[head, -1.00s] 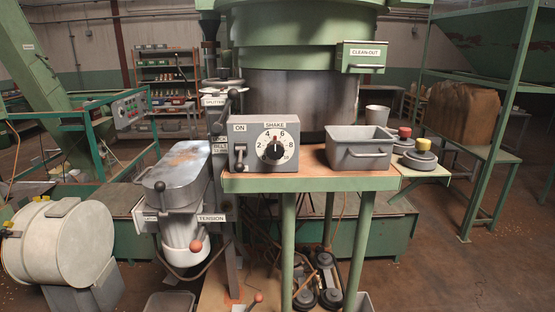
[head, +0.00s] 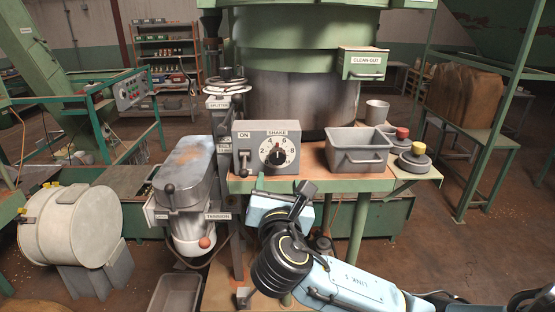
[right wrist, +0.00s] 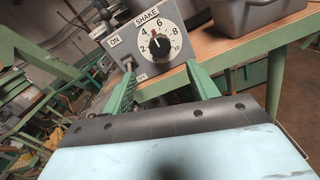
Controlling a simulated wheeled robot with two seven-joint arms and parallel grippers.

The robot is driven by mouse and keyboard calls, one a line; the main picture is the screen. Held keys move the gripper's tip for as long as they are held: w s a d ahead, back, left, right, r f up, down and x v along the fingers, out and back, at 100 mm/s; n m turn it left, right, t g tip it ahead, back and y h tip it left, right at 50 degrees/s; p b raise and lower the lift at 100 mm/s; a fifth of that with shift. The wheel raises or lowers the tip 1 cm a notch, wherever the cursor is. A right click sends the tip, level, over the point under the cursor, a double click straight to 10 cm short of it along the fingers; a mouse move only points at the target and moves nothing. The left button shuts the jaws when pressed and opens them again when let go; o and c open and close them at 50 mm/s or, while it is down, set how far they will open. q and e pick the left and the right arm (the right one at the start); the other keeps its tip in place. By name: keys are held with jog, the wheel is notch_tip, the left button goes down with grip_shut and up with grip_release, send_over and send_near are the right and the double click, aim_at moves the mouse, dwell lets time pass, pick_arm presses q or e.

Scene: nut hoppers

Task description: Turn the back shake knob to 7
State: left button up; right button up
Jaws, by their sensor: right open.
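The grey shake box (head: 248,138) stands on the green-framed wooden stand, with a white SHAKE dial and a dark knob (head: 278,156) at the dial's centre. The red-tipped pointer looks to be between 4 and 6; the exact reading is too small to tell. The knob also shows in the right wrist view (right wrist: 159,47), beyond the fingers. My right gripper (head: 281,190) is below and in front of the box, empty. Its two green fingers stand apart in the right wrist view (right wrist: 160,84), with the dial seen between them, not touching it. My left gripper is not in view.
An ON lever (head: 244,161) sits left of the dial on the same box. A grey bin (head: 359,158) stands close to the box's right. The stand's front edge (head: 330,187) lies beside my right gripper.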

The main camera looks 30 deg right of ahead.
aim_at(278, 159)
jog(key=p+x, duration=0.1)
jog(key=x, duration=0.9)
jog(key=shift+w, duration=0.1)
jog(key=c, duration=1)
